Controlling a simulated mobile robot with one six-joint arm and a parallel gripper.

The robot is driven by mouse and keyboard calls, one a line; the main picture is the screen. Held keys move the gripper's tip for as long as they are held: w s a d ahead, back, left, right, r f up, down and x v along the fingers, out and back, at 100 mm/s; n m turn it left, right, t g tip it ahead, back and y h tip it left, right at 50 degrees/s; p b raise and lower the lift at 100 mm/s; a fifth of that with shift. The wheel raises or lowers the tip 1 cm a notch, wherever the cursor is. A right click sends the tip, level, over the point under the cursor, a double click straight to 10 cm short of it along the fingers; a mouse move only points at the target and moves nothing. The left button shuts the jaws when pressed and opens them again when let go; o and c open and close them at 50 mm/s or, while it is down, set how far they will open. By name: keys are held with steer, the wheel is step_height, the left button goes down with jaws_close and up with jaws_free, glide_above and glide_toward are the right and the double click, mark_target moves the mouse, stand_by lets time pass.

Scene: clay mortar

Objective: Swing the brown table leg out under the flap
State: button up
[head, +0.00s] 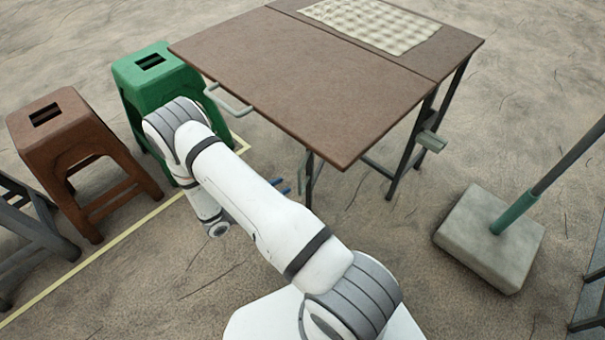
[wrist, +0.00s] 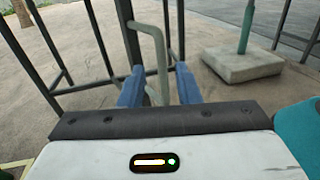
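The brown folding table (head: 300,75) shows in the head view, its near flap (head: 330,105) up and about level with the rest of the top. A dark leg (head: 309,180) shows under the flap, partly hidden by the top and my arm. In the wrist view the dark upright leg (wrist: 127,35) carries a pale grey-green bar handle (wrist: 161,55). My gripper (wrist: 160,78) has its two blue fingers apart, one on each side of the handle's lower part, with gaps visible.
A green stool (head: 155,75) and a brown stool (head: 75,140) stand left of the table. A pale handle (head: 228,101) sticks out from the flap's left edge. A concrete block (head: 490,240) with a green pole stands at right. A checkered cloth (head: 372,22) lies on the far top.

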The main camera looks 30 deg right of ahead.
mark_target(299, 177)
steer(key=shift+n, duration=0.3)
steer(key=d, duration=0.2)
steer(key=w+d+b, duration=0.1)
steer(key=d, duration=0.2)
steer(key=d+b, duration=0.1)
steer(key=d, duration=0.1)
steer(key=shift+w+d+f, duration=0.15)
steer(key=shift+d+f, duration=0.15)
steer(key=shift+f, duration=0.05)
steer(key=shift+c, duration=0.3)
jaws_close()
